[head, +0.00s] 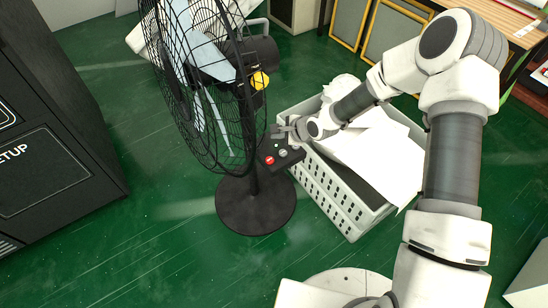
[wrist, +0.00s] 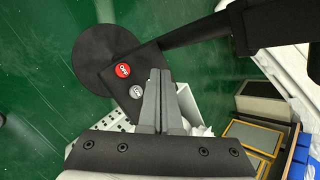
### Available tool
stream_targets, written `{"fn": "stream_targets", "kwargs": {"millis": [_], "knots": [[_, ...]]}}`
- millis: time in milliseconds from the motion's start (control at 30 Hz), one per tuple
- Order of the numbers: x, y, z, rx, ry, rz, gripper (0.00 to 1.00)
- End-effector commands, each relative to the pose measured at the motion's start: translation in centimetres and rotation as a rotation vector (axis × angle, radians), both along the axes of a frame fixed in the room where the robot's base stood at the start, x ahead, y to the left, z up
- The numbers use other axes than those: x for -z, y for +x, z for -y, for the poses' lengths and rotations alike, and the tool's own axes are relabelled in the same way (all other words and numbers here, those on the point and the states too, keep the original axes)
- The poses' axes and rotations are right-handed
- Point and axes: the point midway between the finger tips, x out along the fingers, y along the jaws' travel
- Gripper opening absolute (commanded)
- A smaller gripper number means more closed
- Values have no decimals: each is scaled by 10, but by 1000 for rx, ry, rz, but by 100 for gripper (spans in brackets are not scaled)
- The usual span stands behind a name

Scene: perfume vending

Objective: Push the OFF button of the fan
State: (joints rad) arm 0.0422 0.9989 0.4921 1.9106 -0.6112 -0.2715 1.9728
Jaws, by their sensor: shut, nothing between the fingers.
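The black pedestal fan (head: 205,75) stands on the floor, its round base (head: 255,205) flat on the green. A small black control box (head: 290,160) on its pole carries a red button (head: 269,160) and a grey button (head: 283,153). In the wrist view the red button (wrist: 122,70) reads OFF, and the grey button (wrist: 136,91) lies nearer my fingers. My gripper (head: 278,131) is shut and empty close to the box. In the wrist view its fingertips (wrist: 160,74) overlap the box's edge, right of both buttons; I cannot tell whether they touch it.
A light grey crate (head: 340,205) holding white paper (head: 375,150) stands right beside the fan, under my forearm. A black cabinet (head: 50,140) is at the left. Yellow-framed panels (head: 352,25) lean at the back. The green floor (head: 160,220) left of the fan base is clear.

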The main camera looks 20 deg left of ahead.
Motion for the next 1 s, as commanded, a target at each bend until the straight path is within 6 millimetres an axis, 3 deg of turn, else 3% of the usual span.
{"fn": "stream_targets", "kwargs": {"millis": [33,200,767,1000], "knots": [[11,-2,-6,14,27,-20,0],[21,-5,-15,42,78,-51,0],[29,-5,-17,46,83,-54,0],[54,-6,-17,43,83,-55,0]]}}
